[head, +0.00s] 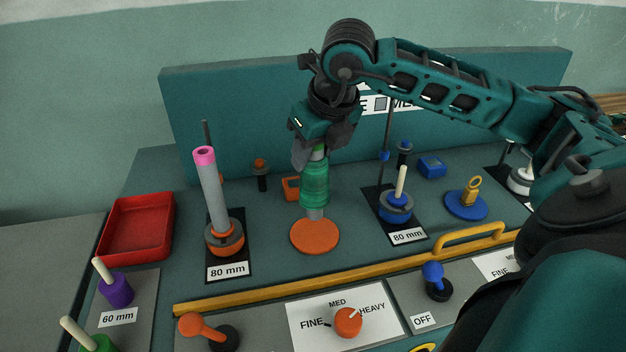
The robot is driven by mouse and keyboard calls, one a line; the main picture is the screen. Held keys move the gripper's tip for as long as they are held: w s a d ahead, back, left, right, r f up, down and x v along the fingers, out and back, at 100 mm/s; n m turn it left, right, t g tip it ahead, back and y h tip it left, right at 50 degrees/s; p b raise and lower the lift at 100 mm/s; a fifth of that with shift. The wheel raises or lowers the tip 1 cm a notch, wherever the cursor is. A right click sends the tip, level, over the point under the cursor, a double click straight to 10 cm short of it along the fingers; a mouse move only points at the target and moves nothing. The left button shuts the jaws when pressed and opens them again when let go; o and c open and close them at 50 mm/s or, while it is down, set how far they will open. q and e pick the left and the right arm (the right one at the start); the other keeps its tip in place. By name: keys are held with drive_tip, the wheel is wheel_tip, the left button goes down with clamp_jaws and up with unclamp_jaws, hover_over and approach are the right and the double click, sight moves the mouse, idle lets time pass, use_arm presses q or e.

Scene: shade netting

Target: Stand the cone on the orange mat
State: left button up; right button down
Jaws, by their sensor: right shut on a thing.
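The cone (315,185), wound with green thread, has a grey lower end and is held about upright in my right gripper (318,150). The gripper comes down from above and is shut on the cone's top, where a bit of bright green shows. The round orange mat (315,238) lies flat on the teal table. The cone's lower end overlaps the far part of the mat in the picture; I cannot tell whether it touches or hangs just above. My left gripper is not in view.
Left of the mat, a tall grey tube with a pink top (208,185) stands on an orange-ringed base. A blue spindle (397,207) stands to the right. A red tray (138,226) is at far left. A yellow rail (270,294) runs along the front.

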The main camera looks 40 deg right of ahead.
wheel_tip(320, 180, down, 5)
drive_tip(key=shift+f+b, duration=0.1)
drive_tip(key=shift+b, duration=0.4)
drive_tip(key=c, duration=0.6)
unclamp_jaws()
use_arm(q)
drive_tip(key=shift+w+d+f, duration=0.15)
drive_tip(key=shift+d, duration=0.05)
